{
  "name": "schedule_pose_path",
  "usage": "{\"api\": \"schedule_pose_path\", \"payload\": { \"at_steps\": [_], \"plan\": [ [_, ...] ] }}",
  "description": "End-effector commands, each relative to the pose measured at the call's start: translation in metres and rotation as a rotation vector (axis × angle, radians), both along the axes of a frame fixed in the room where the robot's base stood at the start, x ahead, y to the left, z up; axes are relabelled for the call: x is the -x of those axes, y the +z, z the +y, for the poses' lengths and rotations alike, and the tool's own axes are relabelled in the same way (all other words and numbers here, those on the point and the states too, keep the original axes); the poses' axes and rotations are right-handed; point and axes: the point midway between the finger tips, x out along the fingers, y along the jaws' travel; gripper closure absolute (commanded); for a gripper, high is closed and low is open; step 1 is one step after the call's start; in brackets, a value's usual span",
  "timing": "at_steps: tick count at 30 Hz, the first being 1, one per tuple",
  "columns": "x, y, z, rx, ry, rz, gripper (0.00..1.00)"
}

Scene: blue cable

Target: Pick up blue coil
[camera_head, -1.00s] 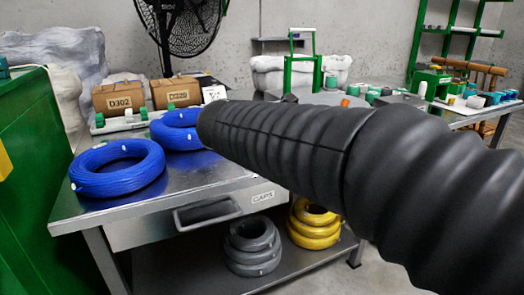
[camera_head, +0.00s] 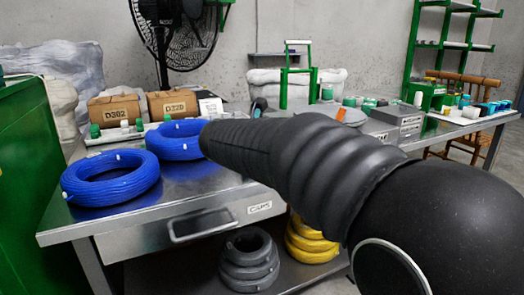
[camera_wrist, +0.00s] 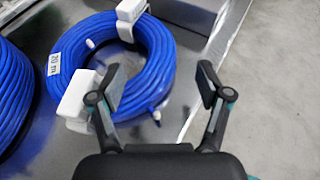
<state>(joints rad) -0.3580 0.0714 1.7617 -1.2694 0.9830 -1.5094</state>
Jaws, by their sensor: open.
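Two blue coils lie flat on the metal table in the head view: a near one (camera_head: 110,180) at the left and a far one (camera_head: 172,152) beside the end of my arm. My gripper is hidden there behind my black sleeved arm. In the wrist view my gripper (camera_wrist: 160,80) is open and empty. A blue coil (camera_wrist: 152,45) lies under it, its right side showing between and beyond the fingers. White pieces sit at its top and lower left. Part of another coil (camera_wrist: 12,95) shows at the left edge. I cannot tell contact with the fingers.
The table (camera_head: 75,228) has a front drawer. Grey coils (camera_head: 248,262) and yellow coils (camera_head: 306,243) stand on the shelf below. Cardboard boxes (camera_head: 115,109) stand behind the blue coils. A green cabinet (camera_head: 25,185) is at the left. Floor (camera_wrist: 270,80) lies right of the table edge.

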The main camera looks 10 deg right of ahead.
Motion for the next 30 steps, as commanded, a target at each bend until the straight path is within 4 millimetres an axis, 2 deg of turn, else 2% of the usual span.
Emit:
{"api": "schedule_pose_path", "payload": {
  "at_steps": [12,20,27,29,30],
  "plan": [
    [-0.036,-0.021,-0.025,0.001,-0.002,0.0,0.23],
    [-0.038,-0.021,-0.026,0.0,0.0,0.0,0.23],
    [-0.038,-0.021,-0.026,-0.001,0.0,0.001,0.83],
    [-0.038,-0.022,-0.026,0.0,-0.001,0.002,0.98],
    [-0.038,-0.022,-0.026,0.0,-0.001,0.002,1.0]
  ]
}}
